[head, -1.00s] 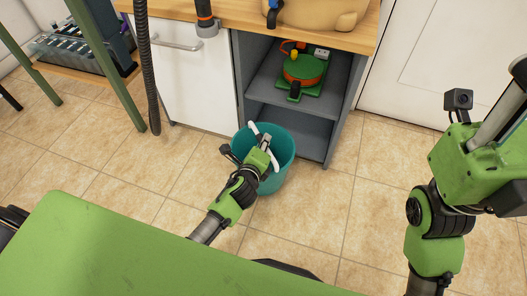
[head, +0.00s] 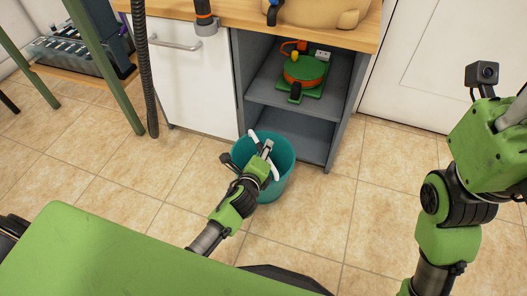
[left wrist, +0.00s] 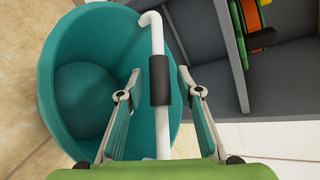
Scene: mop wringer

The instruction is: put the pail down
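The teal pail (head: 283,178) is upright just in front of the grey cabinet's lower opening. Whether its base touches the floor is hard to tell. Its white handle (left wrist: 158,130) with a black grip stands up across the mouth. My left gripper (left wrist: 160,80) is above the pail, with the handle between its two fingers. The fingers are apart, with a visible gap on each side of the black grip. My left gripper also shows in the head view (head: 267,150), over the pail's rim. The inside of the pail looks empty. My right gripper is out of view; only that arm shows.
The grey cabinet (head: 341,125) under the wooden counter (head: 225,15) is close behind the pail. A red and green device (head: 305,72) sits on its shelf. A black hose (head: 145,80) hangs at the left. Tiled floor (head: 310,205) is clear to the pail's right.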

